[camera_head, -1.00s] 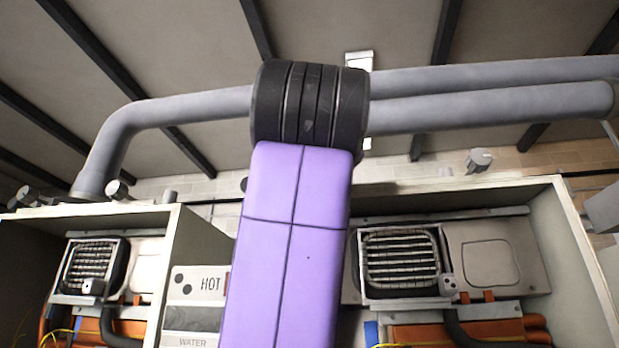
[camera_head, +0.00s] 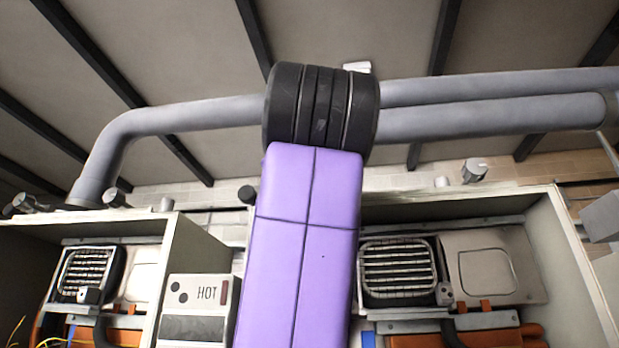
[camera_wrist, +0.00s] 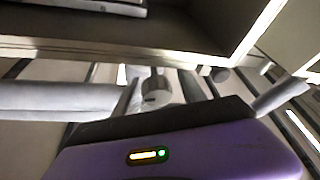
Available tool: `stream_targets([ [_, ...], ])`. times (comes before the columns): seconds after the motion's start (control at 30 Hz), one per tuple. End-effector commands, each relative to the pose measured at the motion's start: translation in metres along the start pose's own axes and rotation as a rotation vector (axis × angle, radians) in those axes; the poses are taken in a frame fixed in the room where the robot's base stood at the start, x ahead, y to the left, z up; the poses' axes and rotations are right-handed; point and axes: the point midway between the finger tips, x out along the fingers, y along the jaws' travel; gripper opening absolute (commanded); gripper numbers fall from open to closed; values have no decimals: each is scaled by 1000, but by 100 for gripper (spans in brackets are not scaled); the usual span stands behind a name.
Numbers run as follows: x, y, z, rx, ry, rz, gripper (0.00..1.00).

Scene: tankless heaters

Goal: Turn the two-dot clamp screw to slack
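No screw with two dots can be made out for sure. Two dark dots show on the white HOT panel (camera_head: 203,291) between the two heaters in the head view, left of my purple arm link. Small grey knob-like parts sit on top of the heaters, one (camera_head: 475,169) at the right and one (camera_head: 117,197) at the left; any marks on them are too small to read. A short grey cylinder (camera_wrist: 157,92) shows in the wrist view; I cannot tell what it is. My gripper's fingers show in neither view.
The open left heater (camera_head: 137,272) and right heater (camera_head: 497,272) flank the panel. Grey pipes (camera_head: 195,114) run overhead below dark ceiling beams. My arm hides part of the space between the heaters. In the wrist view a box edge (camera_wrist: 105,48) crosses the top.

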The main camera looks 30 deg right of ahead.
Motion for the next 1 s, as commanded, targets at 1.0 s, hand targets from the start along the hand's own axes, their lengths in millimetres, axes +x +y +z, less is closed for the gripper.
stream_targets([
  [1.0,-78,0,1,1,-1,1,49],
])
